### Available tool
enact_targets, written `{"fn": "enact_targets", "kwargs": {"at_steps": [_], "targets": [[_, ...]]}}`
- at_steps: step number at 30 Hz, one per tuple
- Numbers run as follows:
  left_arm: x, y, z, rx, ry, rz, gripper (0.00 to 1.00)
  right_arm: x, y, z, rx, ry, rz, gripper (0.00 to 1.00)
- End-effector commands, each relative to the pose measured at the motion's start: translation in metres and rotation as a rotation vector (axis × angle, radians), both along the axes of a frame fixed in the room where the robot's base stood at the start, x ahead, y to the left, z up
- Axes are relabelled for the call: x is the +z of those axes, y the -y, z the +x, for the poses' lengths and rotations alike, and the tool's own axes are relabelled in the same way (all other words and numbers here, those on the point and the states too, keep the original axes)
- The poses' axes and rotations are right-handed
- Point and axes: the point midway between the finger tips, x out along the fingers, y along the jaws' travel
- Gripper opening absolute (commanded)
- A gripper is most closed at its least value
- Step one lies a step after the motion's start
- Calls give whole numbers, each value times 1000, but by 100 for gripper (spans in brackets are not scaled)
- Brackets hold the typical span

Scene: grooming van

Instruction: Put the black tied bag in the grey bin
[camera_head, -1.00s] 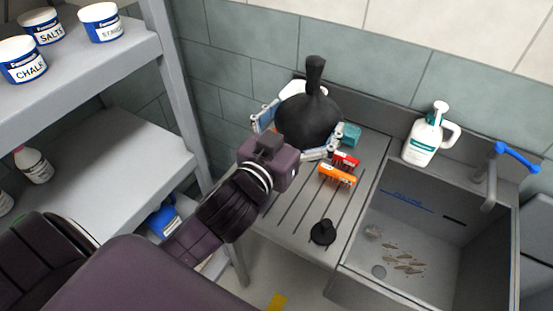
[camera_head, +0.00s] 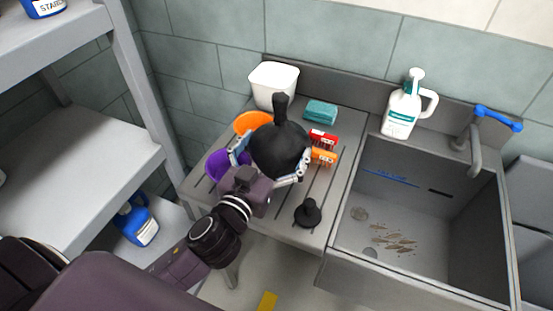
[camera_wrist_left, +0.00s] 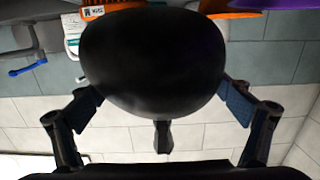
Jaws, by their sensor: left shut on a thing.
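The black tied bag (camera_head: 280,152) is round with a knotted neck pointing up. My left gripper (camera_head: 268,166) is shut on it, with a finger on each side, above the sink's draining board. In the left wrist view the bag (camera_wrist_left: 152,62) fills the middle between the fingers of the left gripper (camera_wrist_left: 162,100), and its neck points down in the picture. I cannot make out a grey bin for certain in these views. My right gripper is not in view.
The draining board (camera_head: 325,190) holds a white container (camera_head: 273,83), orange bowl (camera_head: 250,121), purple bowl (camera_head: 218,163), teal sponge (camera_head: 320,112), red and orange brushes and a small black object (camera_head: 308,213). A pump bottle (camera_head: 403,105) stands by the sink (camera_head: 400,215). Grey shelves (camera_head: 75,170) stand left.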

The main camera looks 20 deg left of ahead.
Motion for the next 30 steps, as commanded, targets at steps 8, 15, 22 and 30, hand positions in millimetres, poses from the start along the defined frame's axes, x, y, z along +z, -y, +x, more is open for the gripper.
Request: {"fn": "enact_targets", "kwargs": {"at_steps": [8, 15, 22, 30], "targets": [[-38, 0, 0, -1, 1, 1, 59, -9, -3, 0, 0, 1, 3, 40], [-41, 0, 0, -2, 3, 0, 59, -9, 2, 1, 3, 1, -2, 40], [-46, 0, 0, -1, 0, 0, 96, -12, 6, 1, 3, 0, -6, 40], [-45, 0, 0, -1, 0, 1, 100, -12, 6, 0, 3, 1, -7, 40]]}}
